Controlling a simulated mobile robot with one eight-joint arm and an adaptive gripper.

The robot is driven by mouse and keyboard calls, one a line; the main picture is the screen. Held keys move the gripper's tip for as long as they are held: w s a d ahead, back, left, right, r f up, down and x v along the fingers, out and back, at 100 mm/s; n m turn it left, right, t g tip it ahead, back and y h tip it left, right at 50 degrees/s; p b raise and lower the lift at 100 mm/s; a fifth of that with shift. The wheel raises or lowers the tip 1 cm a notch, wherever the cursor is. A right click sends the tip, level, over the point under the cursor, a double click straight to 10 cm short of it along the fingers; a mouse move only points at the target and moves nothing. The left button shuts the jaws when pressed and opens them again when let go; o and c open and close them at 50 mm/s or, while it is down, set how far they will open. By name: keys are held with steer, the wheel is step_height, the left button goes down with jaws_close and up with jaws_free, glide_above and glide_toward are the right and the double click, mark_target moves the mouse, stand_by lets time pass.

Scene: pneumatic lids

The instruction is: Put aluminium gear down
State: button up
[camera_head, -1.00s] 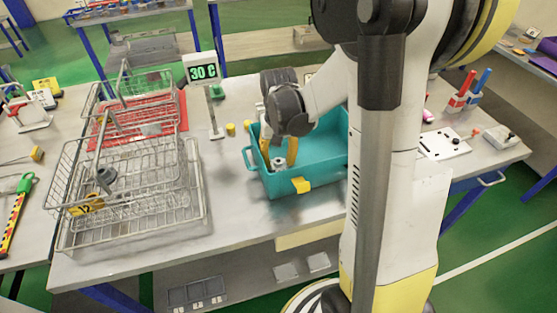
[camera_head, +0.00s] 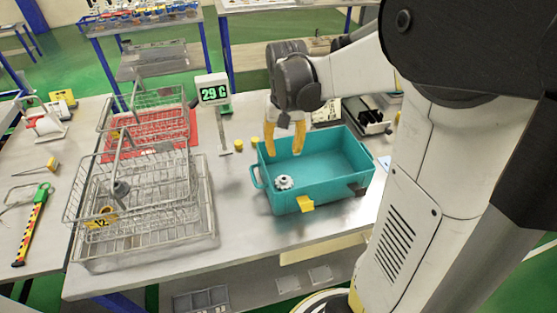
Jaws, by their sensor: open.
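The aluminium gear (camera_head: 284,182) is a small silver toothed wheel. It lies flat on the floor of the teal bin (camera_head: 335,187), near the bin's left front corner. My gripper (camera_head: 284,151) has yellow fingers, spread apart with nothing between them. It hangs over the left back part of the bin, above and behind the gear and apart from it.
Wire baskets (camera_head: 140,215) stand to the left, one with a yellow tag marked 12 (camera_head: 101,218). A display reading 29 C (camera_head: 213,91) stands behind the bin's left side. Small yellow cylinders (camera_head: 254,142) stand just behind the bin. Bare table lies between baskets and bin.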

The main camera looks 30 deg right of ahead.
steer(key=s+a+r+n+t, duration=0.4)
steer(key=s+a+r+t, duration=0.2)
steer(key=s+a, duration=0.4)
steer(key=a+t, duration=0.1)
steer(key=a, duration=0.1)
steer(key=shift+s+a+r+n, duration=0.35)
steer(key=shift+s+r+n, duration=0.05)
